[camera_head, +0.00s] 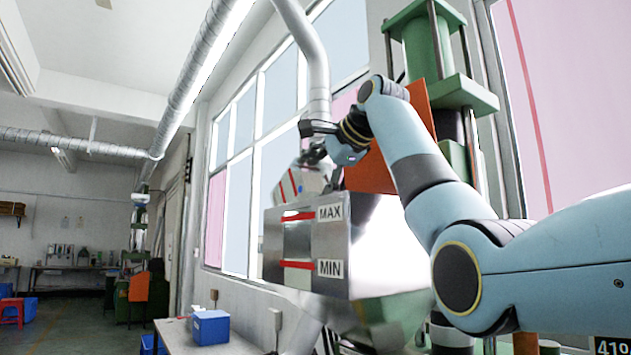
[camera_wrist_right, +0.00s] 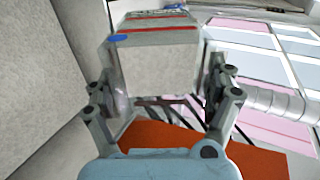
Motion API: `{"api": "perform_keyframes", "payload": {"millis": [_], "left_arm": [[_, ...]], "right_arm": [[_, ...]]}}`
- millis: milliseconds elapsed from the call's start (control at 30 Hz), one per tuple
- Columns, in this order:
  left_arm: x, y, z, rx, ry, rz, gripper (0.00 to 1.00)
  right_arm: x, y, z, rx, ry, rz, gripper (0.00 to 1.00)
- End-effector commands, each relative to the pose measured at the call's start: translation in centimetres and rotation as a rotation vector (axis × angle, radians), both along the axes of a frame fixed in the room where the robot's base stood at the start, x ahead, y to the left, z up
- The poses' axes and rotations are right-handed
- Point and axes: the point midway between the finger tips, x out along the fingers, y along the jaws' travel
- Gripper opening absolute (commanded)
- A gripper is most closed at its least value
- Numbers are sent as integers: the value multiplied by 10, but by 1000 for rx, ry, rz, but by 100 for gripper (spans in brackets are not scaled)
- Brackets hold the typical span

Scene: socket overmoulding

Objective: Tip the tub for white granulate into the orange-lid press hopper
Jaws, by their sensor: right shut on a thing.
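The tub (camera_head: 311,182) is white with a red stripe and a blue mark. It is tilted over the top of the metal press hopper (camera_head: 375,240), which has MAX and MIN labels with red bars. My right gripper (camera_head: 322,153) is shut on the tub above the hopper. In the right wrist view the tub (camera_wrist_right: 160,65) sits between the two fingers of the right gripper (camera_wrist_right: 162,100). The orange lid (camera_head: 418,108) stands raised behind the hopper. The tub's opening and contents are hidden. My left gripper is not in view.
A green press frame (camera_head: 422,45) rises behind the hopper. A pale duct (camera_head: 316,60) comes down close to the right gripper. A blue box (camera_head: 210,327) stands on a white table (camera_head: 180,340) at lower left. The floor (camera_head: 75,330) at left looks open.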

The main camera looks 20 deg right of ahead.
Motion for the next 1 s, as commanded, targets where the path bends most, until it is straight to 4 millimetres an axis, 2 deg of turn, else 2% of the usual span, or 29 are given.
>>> {"api": "perform_keyframes", "payload": {"millis": [1000], "left_arm": [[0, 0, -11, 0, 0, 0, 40]], "right_arm": [[-5, -2, 3, 13, -39, 0, 29]]}}
